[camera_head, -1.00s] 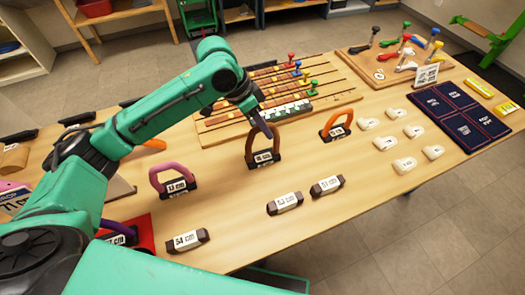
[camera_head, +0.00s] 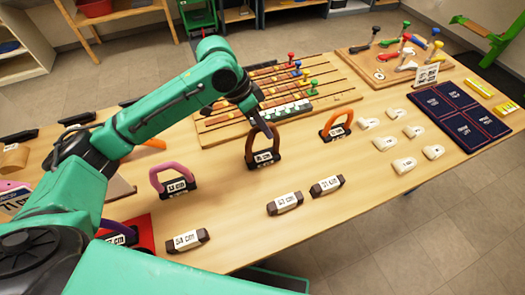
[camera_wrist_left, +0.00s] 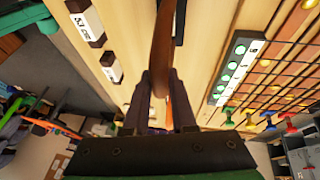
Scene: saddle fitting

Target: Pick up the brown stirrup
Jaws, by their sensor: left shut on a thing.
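The brown stirrup (camera_head: 250,146) stands upright near the middle of the table, an arch on a dark base with a white label. My left gripper (camera_head: 270,131) comes down from the left and is shut on the top of its arch. In the left wrist view the brown stirrup (camera_wrist_left: 162,45) runs up from between the two fingers of my left gripper (camera_wrist_left: 161,88). I cannot tell whether its base is clear of the table. My right gripper is not in view.
A purple stirrup (camera_head: 157,179) stands to the left and an orange stirrup (camera_head: 327,127) to the right. Dark-ended labelled blocks (camera_head: 285,203) lie in front. A slatted board with pegs (camera_head: 335,83) lies behind. White pieces (camera_head: 404,165) and a navy mat (camera_head: 460,115) are at right.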

